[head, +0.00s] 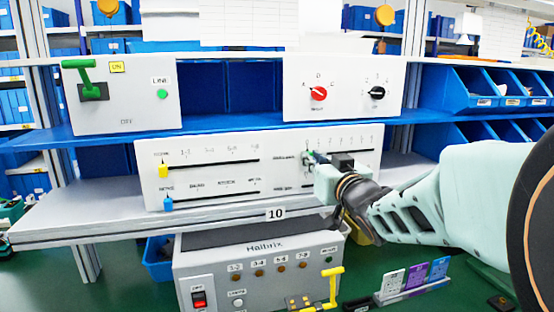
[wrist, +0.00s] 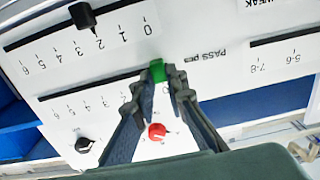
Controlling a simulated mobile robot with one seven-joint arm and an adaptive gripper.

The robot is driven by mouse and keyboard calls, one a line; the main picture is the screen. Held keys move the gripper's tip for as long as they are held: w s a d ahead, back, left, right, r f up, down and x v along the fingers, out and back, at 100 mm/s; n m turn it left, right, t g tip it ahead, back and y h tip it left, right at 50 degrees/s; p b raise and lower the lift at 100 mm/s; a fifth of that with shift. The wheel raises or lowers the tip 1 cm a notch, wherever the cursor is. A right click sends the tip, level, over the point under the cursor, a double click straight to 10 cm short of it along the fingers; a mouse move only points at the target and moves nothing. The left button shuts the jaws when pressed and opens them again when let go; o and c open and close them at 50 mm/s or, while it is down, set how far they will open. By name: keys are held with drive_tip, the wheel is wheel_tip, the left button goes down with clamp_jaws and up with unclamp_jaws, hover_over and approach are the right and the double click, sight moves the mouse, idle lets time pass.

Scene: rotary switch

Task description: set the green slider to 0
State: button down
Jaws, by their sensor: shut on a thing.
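The green slider (wrist: 157,71) sits between my fingertips in the wrist view, at the end of its dark slot. In the head view a bit of the green slider (head: 311,154) shows at the left end of the right-hand upper slot, below the row of numerals. My gripper (wrist: 165,80) is shut on the green slider; it also shows in the head view (head: 314,160), in front of the white slider panel (head: 224,187). The fingers hide part of the scale by the slider, so its exact mark is hard to read.
A black slider (wrist: 84,16) stands on the neighbouring slot. The panel's left side carries a yellow slider (head: 163,171) and a blue slider (head: 168,203). Above are a red knob (head: 319,93), a black knob (head: 377,92) and a green lever (head: 90,82). A Halbrix box (head: 262,262) stands below.

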drive_tip(key=shift+a, duration=0.25)
drive_tip(key=c, duration=1.9)
unclamp_jaws()
drive_tip(key=shift+a, duration=0.1)
drive_tip(key=shift+c, duration=0.2)
drive_tip(key=shift+d, duration=0.2)
